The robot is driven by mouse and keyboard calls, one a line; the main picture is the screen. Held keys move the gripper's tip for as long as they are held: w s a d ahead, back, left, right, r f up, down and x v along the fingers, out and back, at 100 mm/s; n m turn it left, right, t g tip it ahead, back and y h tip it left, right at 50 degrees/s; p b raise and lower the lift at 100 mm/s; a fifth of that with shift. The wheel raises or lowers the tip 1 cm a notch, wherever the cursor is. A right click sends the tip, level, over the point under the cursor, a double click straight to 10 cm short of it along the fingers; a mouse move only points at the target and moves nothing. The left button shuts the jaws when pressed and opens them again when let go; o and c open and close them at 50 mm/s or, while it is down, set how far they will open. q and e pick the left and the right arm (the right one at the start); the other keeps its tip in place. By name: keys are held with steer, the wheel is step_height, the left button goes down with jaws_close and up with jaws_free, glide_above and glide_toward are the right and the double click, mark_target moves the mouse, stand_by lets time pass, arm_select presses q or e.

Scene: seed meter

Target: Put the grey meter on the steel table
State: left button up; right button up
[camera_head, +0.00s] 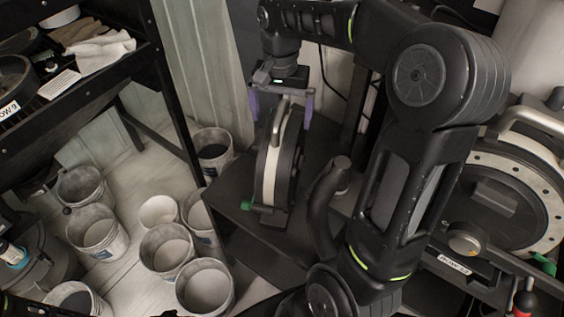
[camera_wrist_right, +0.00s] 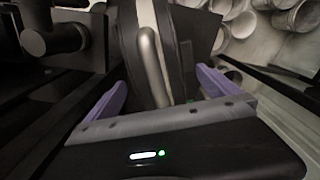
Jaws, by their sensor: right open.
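The grey meter (camera_head: 268,162) is a round, narrow disc standing upright on a dark tabletop (camera_head: 232,200) in the middle of the head view. It has a pale rim, a dark side, a curved handle on top and a green part at its foot. My right gripper (camera_head: 281,110) is directly above it, open, with one purple finger on each side of the meter's upper part. In the right wrist view the meter's grey handle (camera_wrist_right: 150,62) lies between the open fingers, with gaps on both sides. The dark tabletop appears to be the steel table, but I cannot be sure. My left gripper is not seen.
Several white buckets (camera_head: 168,246) stand on the floor to the left. A dark shelf (camera_head: 88,95) with gloves (camera_head: 103,52) is at upper left. A larger round meter unit (camera_head: 505,195) with a pale rim stands at right. The dark tabletop is bare left of the meter.

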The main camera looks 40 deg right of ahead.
mark_target(282, 132)
steer(key=shift+f, duration=0.2)
steer(key=shift+s+f+p, duration=0.15)
steer(key=shift+f+p, duration=0.3)
steer(key=shift+f, duration=2.1)
steer(key=shift+a, duration=0.1)
steer(key=shift+c, duration=0.2)
steer(key=c, duration=2)
steer(key=shift+o, duration=0.2)
steer(key=shift+r, duration=0.2)
